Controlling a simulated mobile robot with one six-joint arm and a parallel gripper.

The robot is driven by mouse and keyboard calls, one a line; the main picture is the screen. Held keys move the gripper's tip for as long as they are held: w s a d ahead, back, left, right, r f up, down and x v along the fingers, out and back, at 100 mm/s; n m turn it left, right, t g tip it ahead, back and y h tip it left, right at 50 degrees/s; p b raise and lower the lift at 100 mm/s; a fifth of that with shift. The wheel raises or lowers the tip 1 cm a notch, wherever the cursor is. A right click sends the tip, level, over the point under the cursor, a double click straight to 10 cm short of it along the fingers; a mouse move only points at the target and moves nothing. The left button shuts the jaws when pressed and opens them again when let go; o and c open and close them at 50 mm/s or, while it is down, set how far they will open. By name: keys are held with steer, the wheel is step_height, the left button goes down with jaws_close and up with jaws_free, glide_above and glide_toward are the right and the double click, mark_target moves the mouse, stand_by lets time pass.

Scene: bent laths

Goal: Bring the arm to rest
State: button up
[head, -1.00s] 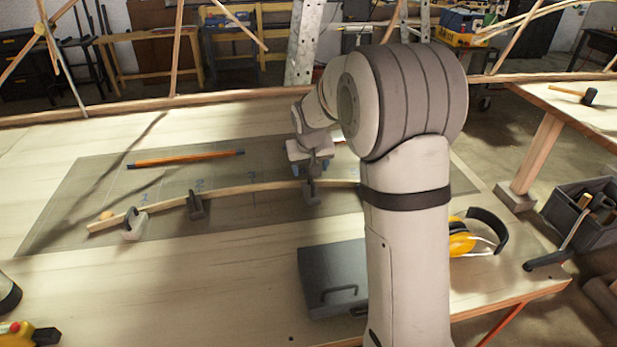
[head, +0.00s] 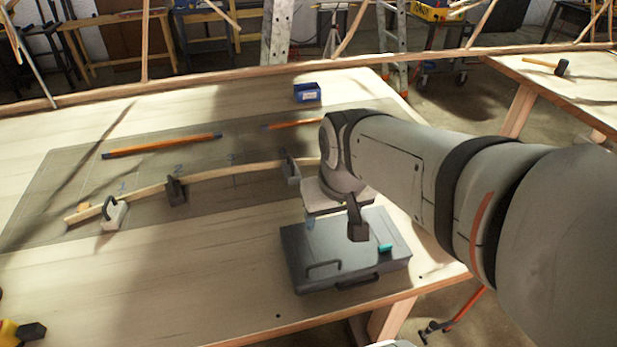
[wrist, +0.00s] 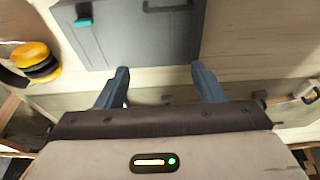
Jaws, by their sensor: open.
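My gripper (wrist: 162,86) is open and empty; its two blue fingers are well apart in the wrist view. In the head view my arm reaches in from the right, and the gripper hangs above the back part of a grey case, partly hidden by the wrist. A bent wooden lath (head: 230,171) lies across the grey mat (head: 50,190). Along it stand a white clamp (head: 114,215), a dark clamp (head: 176,191) and a grey clamp (head: 291,172). The lath's right end is hidden behind my wrist.
The grey case (head: 330,262) lies at the table's front with a teal piece (head: 385,247) on it. An orange rod (head: 165,145) and a blue bin (head: 307,92) lie farther back. Yellow ear defenders (wrist: 36,62) show in the wrist view. The table's front left is largely clear.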

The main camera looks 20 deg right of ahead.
steer(key=shift+s+a+f, duration=0.15)
steer(key=shift+s+f, duration=0.1)
steer(key=shift+s, duration=0.5)
steer(key=shift+s+a+f, duration=0.15)
steer(key=shift+s+f, duration=0.05)
steer(key=shift+s, duration=0.55)
